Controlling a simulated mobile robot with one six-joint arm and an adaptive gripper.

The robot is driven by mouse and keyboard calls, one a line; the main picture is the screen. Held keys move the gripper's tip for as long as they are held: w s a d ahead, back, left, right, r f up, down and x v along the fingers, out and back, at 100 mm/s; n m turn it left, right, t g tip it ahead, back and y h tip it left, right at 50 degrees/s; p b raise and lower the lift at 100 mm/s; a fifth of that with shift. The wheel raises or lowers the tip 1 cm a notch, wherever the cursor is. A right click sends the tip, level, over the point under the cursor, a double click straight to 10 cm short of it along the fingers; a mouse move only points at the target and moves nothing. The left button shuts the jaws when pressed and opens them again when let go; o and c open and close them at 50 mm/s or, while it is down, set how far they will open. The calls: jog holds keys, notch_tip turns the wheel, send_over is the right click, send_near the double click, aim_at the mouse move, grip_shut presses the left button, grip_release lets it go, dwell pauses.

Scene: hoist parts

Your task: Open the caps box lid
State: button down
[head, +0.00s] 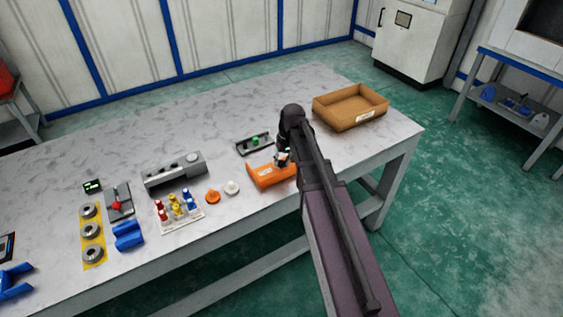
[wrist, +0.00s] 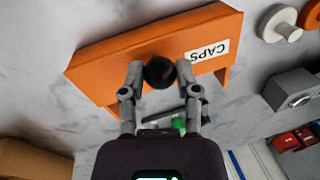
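The orange caps box (head: 264,178) stands near the front edge of the table, to the right of the middle. In the wrist view its orange surface (wrist: 115,62) bears a white CAPS label (wrist: 207,51), seen upside down, and a round black knob (wrist: 160,72). My gripper (wrist: 160,76) has one fingertip on each side of the knob, and both appear to touch it. In the head view my gripper (head: 282,158) is at the box, and my arm hides its right end. I cannot tell whether the lid is apart from the box.
A dark tray (head: 254,144) with a green part lies just behind the box. An orange cap (head: 212,196) and a white cap (head: 232,188) stand to its left. A cardboard bin (head: 350,108) stands behind to the right.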

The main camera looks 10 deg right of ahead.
jog(key=shift+w+a, duration=0.3)
jog(key=shift+w, duration=0.65)
jog(key=shift+w+a, duration=0.35)
jog(key=shift+w, duration=0.65)
jog(key=shift+w+a, duration=0.3)
jog(key=shift+w, duration=0.65)
jog(key=shift+c, duration=1.7)
grip_release()
jog(key=shift+s+d, duration=0.1)
jog(key=shift+s, duration=0.1)
